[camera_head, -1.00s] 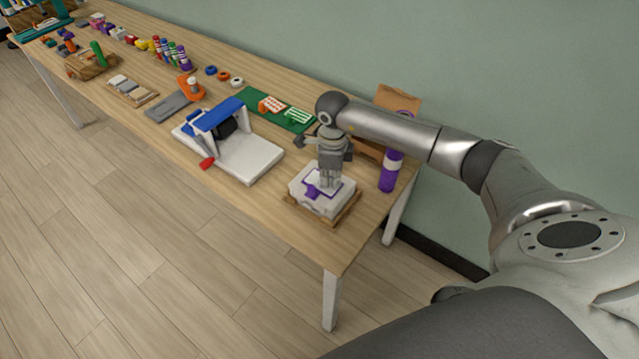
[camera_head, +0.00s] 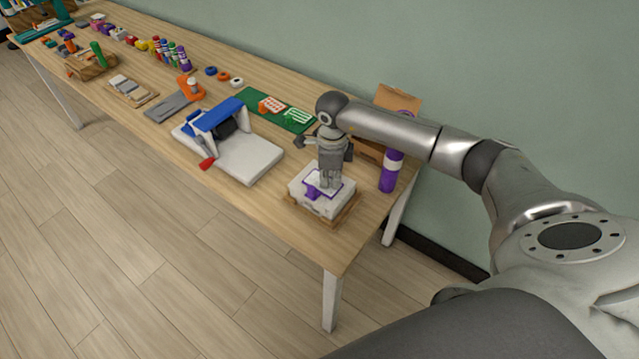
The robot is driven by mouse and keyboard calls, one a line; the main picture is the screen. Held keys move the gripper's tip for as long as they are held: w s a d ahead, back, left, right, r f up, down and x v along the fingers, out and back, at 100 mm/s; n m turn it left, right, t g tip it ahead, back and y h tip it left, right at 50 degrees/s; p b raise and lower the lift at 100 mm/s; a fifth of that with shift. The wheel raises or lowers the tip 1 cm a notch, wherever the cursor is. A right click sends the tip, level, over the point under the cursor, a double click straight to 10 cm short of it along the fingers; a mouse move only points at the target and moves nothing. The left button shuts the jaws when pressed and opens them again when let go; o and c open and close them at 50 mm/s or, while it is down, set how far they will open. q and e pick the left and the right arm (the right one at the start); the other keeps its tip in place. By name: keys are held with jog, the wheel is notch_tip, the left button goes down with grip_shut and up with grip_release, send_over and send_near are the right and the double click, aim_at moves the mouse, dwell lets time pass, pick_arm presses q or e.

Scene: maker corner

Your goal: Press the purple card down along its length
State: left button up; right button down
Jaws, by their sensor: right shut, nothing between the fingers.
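The purple card (camera_head: 312,191) lies on top of a white box (camera_head: 322,206) near the right end of the table. Only its purple edges and a tab at its front left show, with a pale area in the middle. The box sits on a wooden tray (camera_head: 298,209). My right gripper (camera_head: 328,184) is shut and empty, pointing straight down at the card. Its fingertips are at the card's surface, but I cannot tell whether they touch. The gripper hides part of the card. My left gripper is not in view.
A purple bottle (camera_head: 391,171) stands close to the right of the gripper. A white machine with a blue frame (camera_head: 250,158) stands to the left. Behind are a green mat (camera_head: 294,123) and a cardboard box (camera_head: 399,101). The table's front edge is near the tray.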

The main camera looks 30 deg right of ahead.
aim_at(330, 186)
jog(key=shift+r+p, duration=0.7)
jog(key=shift+r, duration=0.2)
jog(key=shift+r+p, duration=0.85)
jog(key=shift+r, duration=0.65)
jog(key=shift+f, duration=0.1)
